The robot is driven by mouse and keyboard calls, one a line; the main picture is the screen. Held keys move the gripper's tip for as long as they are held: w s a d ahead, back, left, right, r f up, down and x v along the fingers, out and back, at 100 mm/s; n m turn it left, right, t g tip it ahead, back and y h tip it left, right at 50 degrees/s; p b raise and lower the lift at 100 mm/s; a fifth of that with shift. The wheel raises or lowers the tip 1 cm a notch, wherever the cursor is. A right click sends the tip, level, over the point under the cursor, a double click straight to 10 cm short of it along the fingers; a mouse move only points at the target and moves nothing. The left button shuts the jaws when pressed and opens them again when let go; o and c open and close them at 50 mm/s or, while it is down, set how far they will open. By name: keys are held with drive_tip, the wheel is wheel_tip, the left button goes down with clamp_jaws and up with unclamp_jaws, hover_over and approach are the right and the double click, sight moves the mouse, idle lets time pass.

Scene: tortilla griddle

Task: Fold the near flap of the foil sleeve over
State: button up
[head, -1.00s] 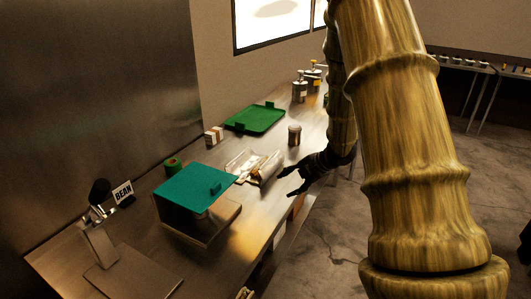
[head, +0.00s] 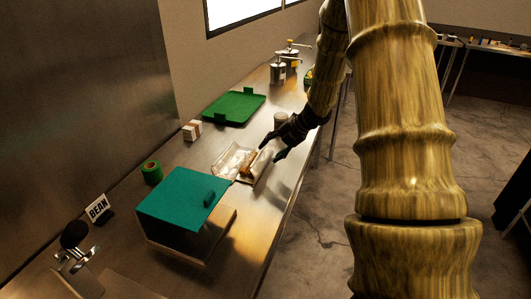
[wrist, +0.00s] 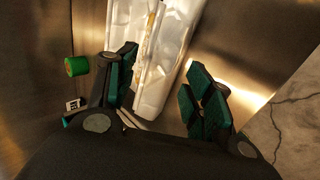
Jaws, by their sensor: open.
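The foil sleeve (head: 229,158) lies open on the steel counter, with a brownish filling (head: 249,164) along its middle. Its right side, towards the counter's front edge, looks raised. My gripper (head: 273,148) is open at the sleeve's right side, near its far end. In the wrist view, the foil sleeve (wrist: 180,28) runs down between the spread fingers of my gripper (wrist: 163,90). The left finger overlaps the foil's edge in the picture; the right finger is over bare counter. I cannot tell whether either finger touches the foil.
A teal-lidded box (head: 180,200) stands just left of the sleeve. A container (head: 281,118) stands close to my wrist. The counter's front edge is near.

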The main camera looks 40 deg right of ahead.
sight(264, 156)
drive_tip(key=shift+x, duration=1.85)
drive_tip(key=shift+s, duration=0.15)
drive_tip(key=shift+r, duration=0.1)
drive_tip(key=shift+p, duration=0.35)
drive_tip(key=c, duration=0.9)
